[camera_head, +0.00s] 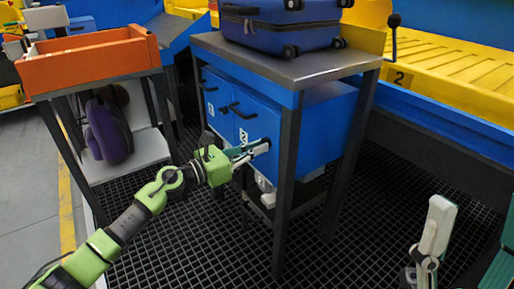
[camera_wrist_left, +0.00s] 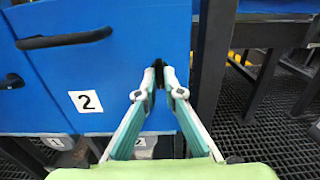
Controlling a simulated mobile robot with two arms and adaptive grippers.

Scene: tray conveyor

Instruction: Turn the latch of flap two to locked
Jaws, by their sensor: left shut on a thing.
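Flap two (camera_wrist_left: 120,65) is the right-hand blue door of the cabinet, with a white "2" label (camera_wrist_left: 85,101) and a black bar handle (camera_wrist_left: 64,38). My left gripper (camera_head: 262,147) is at the right edge of this flap. In the left wrist view its fingertips (camera_wrist_left: 158,76) are closed on the small black latch (camera_wrist_left: 158,66), which they mostly hide. The latch seems roughly upright there, but I cannot tell whether it is locked. My right gripper (camera_head: 432,235) shows only partly at the lower right of the head view, away from the cabinet.
A dark blue suitcase (camera_head: 282,25) stands on the metal top (camera_head: 305,66) over the cabinet. Its dark front leg (camera_head: 287,190) is close right of my left gripper. An orange tray (camera_head: 90,60) stands at left, with a purple bag (camera_head: 108,130) below. Yellow conveyor (camera_head: 450,75) lies behind.

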